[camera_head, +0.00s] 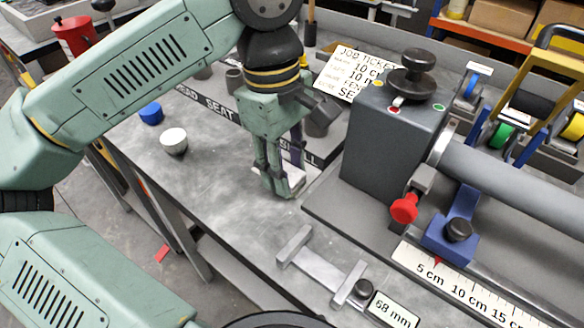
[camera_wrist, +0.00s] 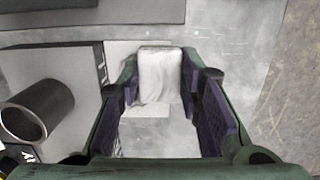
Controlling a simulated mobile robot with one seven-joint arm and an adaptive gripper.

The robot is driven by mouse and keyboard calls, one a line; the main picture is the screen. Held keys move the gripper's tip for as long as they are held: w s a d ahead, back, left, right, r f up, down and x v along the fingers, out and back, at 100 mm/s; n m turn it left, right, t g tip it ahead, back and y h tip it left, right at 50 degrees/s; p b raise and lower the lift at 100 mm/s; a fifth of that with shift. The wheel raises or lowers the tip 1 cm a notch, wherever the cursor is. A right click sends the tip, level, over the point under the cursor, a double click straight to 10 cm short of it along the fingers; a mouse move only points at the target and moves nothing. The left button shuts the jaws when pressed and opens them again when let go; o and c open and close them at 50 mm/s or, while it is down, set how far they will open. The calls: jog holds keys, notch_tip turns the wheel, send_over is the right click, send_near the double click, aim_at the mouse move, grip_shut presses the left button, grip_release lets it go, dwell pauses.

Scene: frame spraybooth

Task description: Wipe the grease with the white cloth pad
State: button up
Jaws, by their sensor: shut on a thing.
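The white cloth pad (camera_head: 294,182) is between the fingertips of my gripper (camera_head: 279,190), low at the grey bench top. In the wrist view the pad (camera_wrist: 160,75) is a pale folded block between the two finger ends of my gripper (camera_wrist: 161,84), with the fingers shut on it. I cannot tell whether the pad touches the bench. The bench top (camera_head: 225,195) has faint mottled marks, but I cannot make out a distinct grease patch. Part of the pad is hidden by the fingers in the head view.
A grey block with a dark knob (camera_head: 385,140) and a long tube fixture stand right of my gripper. A metal gauge (camera_head: 320,265) lies in front. A white cup (camera_head: 174,141) and a blue cap (camera_head: 151,113) stand left. A dark hollow cylinder (camera_wrist: 38,110) is close left in the wrist view.

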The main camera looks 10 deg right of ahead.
jog(key=shift+w+a+f+b, duration=0.1)
jog(key=shift+w+a+b, duration=0.4)
jog(key=shift+w+a, duration=1.1)
jog(key=shift+s+d+r+b, duration=0.2)
jog(key=shift+s+d+b, duration=0.15)
jog(key=shift+s+d, duration=1.8)
notch_tip(320, 180, up, 7)
jog(key=p, duration=0.5)
